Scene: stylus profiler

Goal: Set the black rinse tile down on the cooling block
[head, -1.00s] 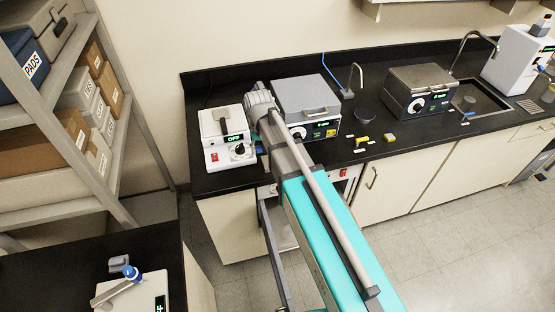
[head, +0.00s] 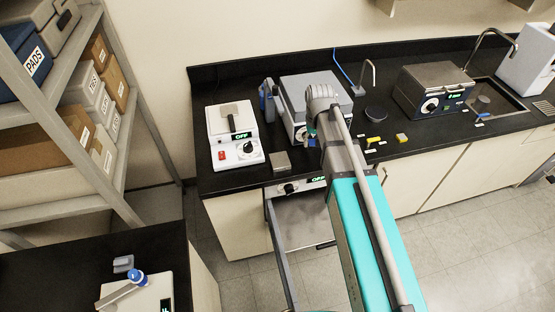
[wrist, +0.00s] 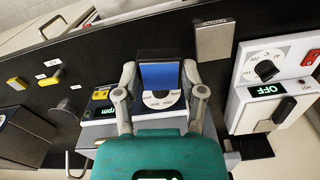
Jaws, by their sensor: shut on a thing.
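The black tile (wrist: 160,56), with a blue face on its lower part in the wrist view, sits between the two fingertips of my gripper (wrist: 160,78). My gripper is shut on it at both sides. It is over the front of a grey box with a dial. The cooling block appears to be the small plain metal block (wrist: 214,41), a little up and right of the tile in the wrist view and apart from it. In the head view the block (head: 281,161) lies on the black counter, left of my gripper (head: 311,133). My arm mostly hides the tile there.
A white hotplate (head: 233,130) reading OFF stands left of the block. The grey box (head: 318,92) stands behind my gripper, with a blue upright thing (head: 268,98) beside it. Small yellow items (head: 376,141) lie to the right.

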